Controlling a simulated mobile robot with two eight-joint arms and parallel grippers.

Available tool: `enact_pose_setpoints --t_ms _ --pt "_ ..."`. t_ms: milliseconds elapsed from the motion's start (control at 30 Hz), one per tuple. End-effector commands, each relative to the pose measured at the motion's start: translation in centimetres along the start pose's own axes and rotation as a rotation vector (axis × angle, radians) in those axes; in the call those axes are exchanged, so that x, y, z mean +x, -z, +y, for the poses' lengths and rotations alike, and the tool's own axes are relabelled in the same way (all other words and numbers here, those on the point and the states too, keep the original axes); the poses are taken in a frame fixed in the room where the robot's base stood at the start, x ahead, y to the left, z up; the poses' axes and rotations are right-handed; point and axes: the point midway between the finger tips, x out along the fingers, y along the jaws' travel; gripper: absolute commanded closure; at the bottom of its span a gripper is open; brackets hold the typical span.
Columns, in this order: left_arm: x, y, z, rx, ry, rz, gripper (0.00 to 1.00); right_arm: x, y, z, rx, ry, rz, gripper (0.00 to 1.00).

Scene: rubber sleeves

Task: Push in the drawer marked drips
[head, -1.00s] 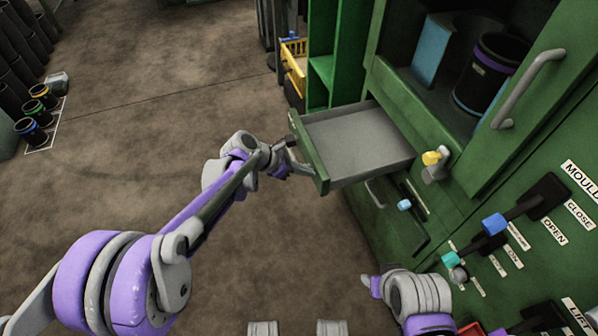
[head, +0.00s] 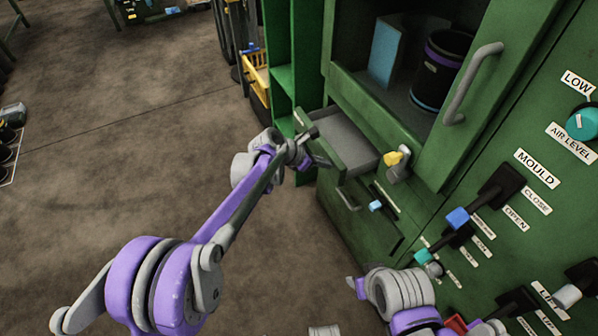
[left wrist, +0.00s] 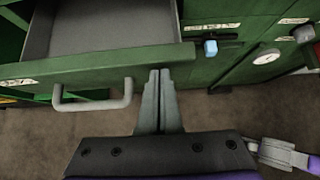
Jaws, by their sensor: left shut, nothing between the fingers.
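The green drawer with a grey inside (head: 350,142) sticks partly out of the green cabinet. It is empty where I can see into it. In the left wrist view its front (left wrist: 100,66) bears a grey bar handle (left wrist: 92,103) and small labels too blurred to read. My left gripper (head: 322,161) is at the drawer's front. In the left wrist view the gripper (left wrist: 160,74) is shut and empty, its fingertips against the front, right of the handle and apart from it. My right arm shows at the bottom of the head view, but its gripper cannot be made out.
A yellow-knobbed valve (head: 398,165) sits right of the drawer. A lower panel with a blue knob (head: 375,206) is below it. A dark canister (head: 440,68) stands in the open compartment above.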

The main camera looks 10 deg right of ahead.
Motion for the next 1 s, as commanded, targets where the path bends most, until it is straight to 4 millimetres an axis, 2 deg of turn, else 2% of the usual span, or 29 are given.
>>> enact_pose_setpoints --t_ms 33,200,400,633,1000 --pt "1.4 -1.3 -0.2 0.005 0.005 0.000 1.00 -0.1 0.0 0.0 0.000 0.000 0.000 0.53" --pt "5.0 -4.6 -0.1 0.004 0.003 0.000 1.00 -0.3 0.1 0.0 0.000 0.000 0.001 0.53" --pt "8.0 -7.4 -0.1 0.002 0.001 0.000 1.00 -0.6 0.2 0.0 0.000 0.000 0.002 0.53" --pt "9.7 -8.9 0.0 0.000 0.000 0.001 1.00 -0.7 0.2 0.0 0.000 0.000 0.003 0.53" --pt "10.1 -9.4 0.0 -0.001 -0.002 -0.004 1.00 -0.7 0.2 0.0 0.000 0.000 0.003 0.53"
